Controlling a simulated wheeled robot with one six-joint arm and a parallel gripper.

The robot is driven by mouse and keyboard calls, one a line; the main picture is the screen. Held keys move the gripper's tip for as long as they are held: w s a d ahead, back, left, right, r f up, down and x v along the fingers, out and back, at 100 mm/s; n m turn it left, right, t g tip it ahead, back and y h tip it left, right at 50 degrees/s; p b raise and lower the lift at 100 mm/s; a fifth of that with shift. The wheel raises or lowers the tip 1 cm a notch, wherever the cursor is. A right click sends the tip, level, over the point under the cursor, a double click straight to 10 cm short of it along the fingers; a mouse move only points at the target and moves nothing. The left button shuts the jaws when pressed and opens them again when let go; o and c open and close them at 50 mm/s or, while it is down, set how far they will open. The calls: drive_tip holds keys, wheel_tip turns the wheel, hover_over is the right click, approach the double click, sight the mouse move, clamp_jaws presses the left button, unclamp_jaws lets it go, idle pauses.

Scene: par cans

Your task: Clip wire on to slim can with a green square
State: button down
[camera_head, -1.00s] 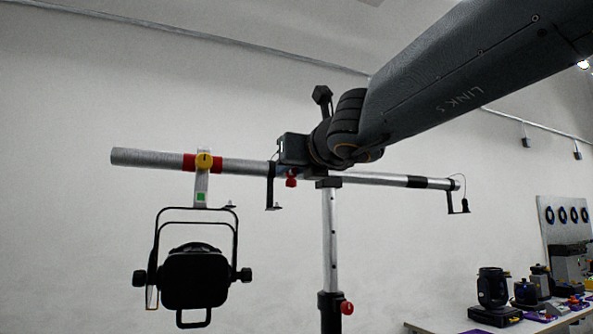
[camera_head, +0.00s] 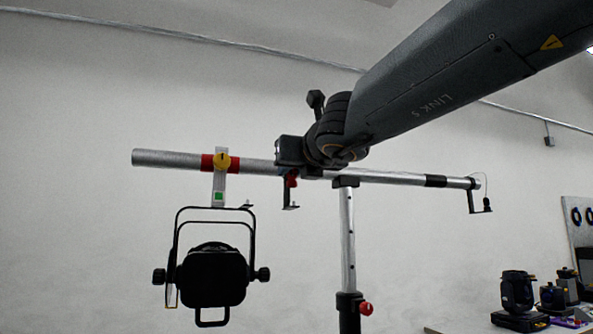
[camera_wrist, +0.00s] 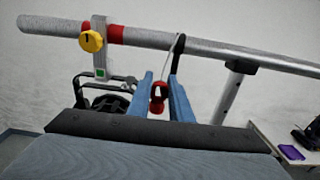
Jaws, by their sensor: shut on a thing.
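The slim black can (camera_head: 210,278) hangs in its yoke from the left part of a horizontal bar (camera_head: 165,159). Its clamp strap bears a green square (camera_head: 219,196) and a yellow knob (camera_head: 221,161); the square also shows in the wrist view (camera_wrist: 102,72). My gripper (camera_wrist: 160,92) is shut on a small red clip (camera_wrist: 157,91), which also shows below my gripper in the head view (camera_head: 292,181). A thin pale wire (camera_wrist: 179,44) rises behind the clip by the bar; its link to the clip is unclear. My gripper is right of the can's clamp, near the bar.
A black bracket (camera_head: 291,203) hangs under the bar behind the clip. Another bracket (camera_head: 480,207) with a wire hangs at the right end. A stand (camera_head: 348,255) with a red knob (camera_head: 366,308) holds the bar. Other lamps (camera_head: 517,296) stand on a table lower right.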

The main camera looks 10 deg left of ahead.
drive_tip(key=shift+w+a+f, duration=0.1)
drive_tip(key=shift+w+a, duration=0.85)
drive_tip(key=shift+a, duration=1.15)
drive_tip(key=shift+w+a, duration=0.9)
drive_tip(key=shift+a, duration=1.25)
drive_tip(key=shift+w+a+f, duration=0.1)
drive_tip(key=shift+w+a, duration=0.85)
drive_tip(key=shift+a, duration=1.15)
drive_tip(key=shift+f+b, duration=1.25)
drive_tip(key=shift+b, duration=0.2)
drive_tip(key=c, duration=1.5)
unclamp_jaws()
drive_tip(key=shift+b+v, duration=0.75)
drive_tip(key=shift+v, duration=3.1)
